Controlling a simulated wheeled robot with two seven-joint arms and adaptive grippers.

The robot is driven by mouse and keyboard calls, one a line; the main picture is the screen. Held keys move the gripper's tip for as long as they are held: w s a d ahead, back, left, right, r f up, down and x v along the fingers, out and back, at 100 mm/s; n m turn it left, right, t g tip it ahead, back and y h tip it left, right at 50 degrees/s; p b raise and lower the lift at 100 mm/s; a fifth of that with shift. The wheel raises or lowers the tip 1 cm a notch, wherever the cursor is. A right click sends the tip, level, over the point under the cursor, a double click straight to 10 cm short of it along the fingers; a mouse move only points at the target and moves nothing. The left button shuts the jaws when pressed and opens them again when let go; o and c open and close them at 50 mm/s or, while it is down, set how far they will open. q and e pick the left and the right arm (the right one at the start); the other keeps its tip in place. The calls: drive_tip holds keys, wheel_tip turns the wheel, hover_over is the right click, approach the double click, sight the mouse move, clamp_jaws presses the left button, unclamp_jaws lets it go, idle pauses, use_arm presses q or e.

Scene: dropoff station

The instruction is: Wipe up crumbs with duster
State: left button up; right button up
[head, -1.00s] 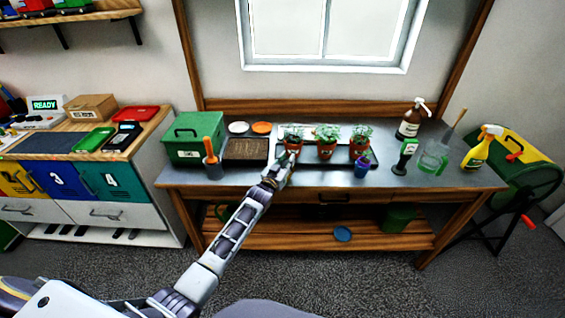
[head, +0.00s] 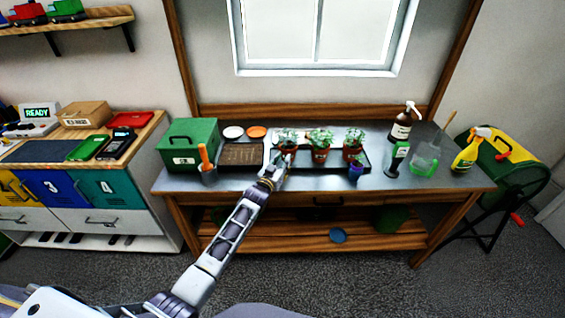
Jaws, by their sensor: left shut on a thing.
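My left gripper (head: 282,163) reaches over the workbench (head: 310,183), in front of the leftmost potted plant (head: 288,140). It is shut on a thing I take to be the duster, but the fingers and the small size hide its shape. I cannot tell whether it touches the bench top. No crumbs can be made out at this distance. My right gripper is not in view.
More potted plants (head: 320,147) stand on a dark tray.

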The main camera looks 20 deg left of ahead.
use_arm(q)
drive_tip(key=shift+r+p, duration=1.3)
drive_tip(key=shift+r, duration=0.35)
drive_tip(key=shift+r+p, duration=1.4)
drive_tip(key=shift+r, duration=0.15)
drive_tip(key=shift+f, duration=0.15)
